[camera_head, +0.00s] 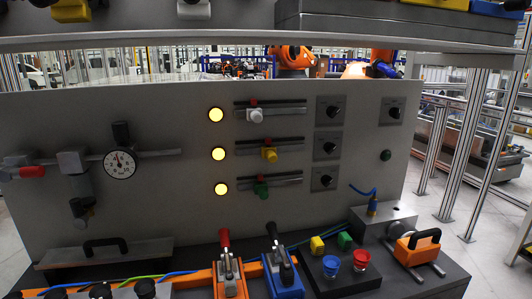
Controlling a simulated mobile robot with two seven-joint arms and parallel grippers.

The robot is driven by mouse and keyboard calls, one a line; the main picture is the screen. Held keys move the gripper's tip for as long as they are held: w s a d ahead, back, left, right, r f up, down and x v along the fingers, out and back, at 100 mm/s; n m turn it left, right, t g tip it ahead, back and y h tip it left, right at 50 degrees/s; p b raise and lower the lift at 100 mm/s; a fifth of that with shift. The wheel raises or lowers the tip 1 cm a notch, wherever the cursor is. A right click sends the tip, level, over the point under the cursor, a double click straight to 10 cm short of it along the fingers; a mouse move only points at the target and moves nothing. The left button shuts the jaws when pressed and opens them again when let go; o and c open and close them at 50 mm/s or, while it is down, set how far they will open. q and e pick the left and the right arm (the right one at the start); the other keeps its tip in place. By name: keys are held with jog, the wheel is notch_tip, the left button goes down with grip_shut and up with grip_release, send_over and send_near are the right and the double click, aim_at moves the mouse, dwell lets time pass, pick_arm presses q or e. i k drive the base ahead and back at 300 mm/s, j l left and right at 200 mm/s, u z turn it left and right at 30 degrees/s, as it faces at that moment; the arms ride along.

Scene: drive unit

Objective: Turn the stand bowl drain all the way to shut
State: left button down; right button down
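The back panel of the stand carries a grey filter unit on its left side, with a grey bowl (80,187) hanging below a square block (71,162). A small dark fitting (80,222) sits at the bottom of the bowl and looks like its drain. It is too small to tell how far it is turned. A round pressure gauge (120,164) is to the right of the bowl, and a red-ended valve (32,171) is to the left. Neither of my grippers shows in this view.
A black handle (104,246) on a grey plate stands below the bowl. A shelf (240,40) crosses above. The panel around the bowl is clear.

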aim_at(81, 215)
jog(key=u, duration=1.25)
